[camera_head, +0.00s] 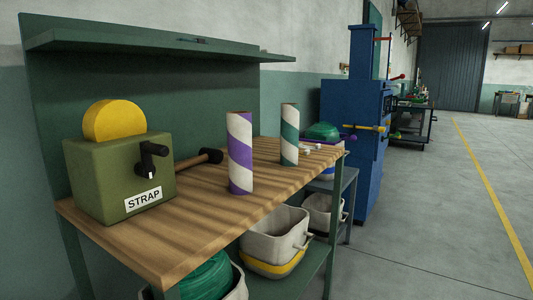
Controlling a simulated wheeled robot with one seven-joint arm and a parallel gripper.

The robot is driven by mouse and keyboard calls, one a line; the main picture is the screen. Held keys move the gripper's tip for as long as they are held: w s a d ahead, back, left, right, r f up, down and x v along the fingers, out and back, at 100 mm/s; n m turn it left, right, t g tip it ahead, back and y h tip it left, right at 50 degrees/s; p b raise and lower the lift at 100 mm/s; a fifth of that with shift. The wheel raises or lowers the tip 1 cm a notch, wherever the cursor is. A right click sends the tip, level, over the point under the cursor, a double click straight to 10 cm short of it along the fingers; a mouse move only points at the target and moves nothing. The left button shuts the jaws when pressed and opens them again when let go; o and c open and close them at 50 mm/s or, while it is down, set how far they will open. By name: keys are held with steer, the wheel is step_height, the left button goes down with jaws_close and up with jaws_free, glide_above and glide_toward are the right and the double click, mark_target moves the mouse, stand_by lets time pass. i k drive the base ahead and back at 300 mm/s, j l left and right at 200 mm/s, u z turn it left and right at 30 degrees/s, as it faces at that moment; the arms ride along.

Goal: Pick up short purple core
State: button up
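A core with purple and white spiral stripes (240,154) stands upright on the wooden bench top (200,228), near its middle. A second core with green and white spiral stripes (289,135) stands upright farther along the bench, to the right. It looks slimmer than the purple one; I cannot tell their true heights apart from distance. My gripper is not in view.
A green box marked STRAP (120,178), with a yellow disc and black crank, sits at the bench's left. A mallet (200,158) lies behind the purple core. Bins (273,236) fill the lower shelf. A blue machine (350,110) stands beyond. The floor at right is clear.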

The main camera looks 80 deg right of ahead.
mark_target(239, 122)
steer(key=k+j+z, duration=0.1)
steer(key=z, duration=1.95)
steer(key=i+j+z, duration=0.1)
steer(key=z, duration=0.3)
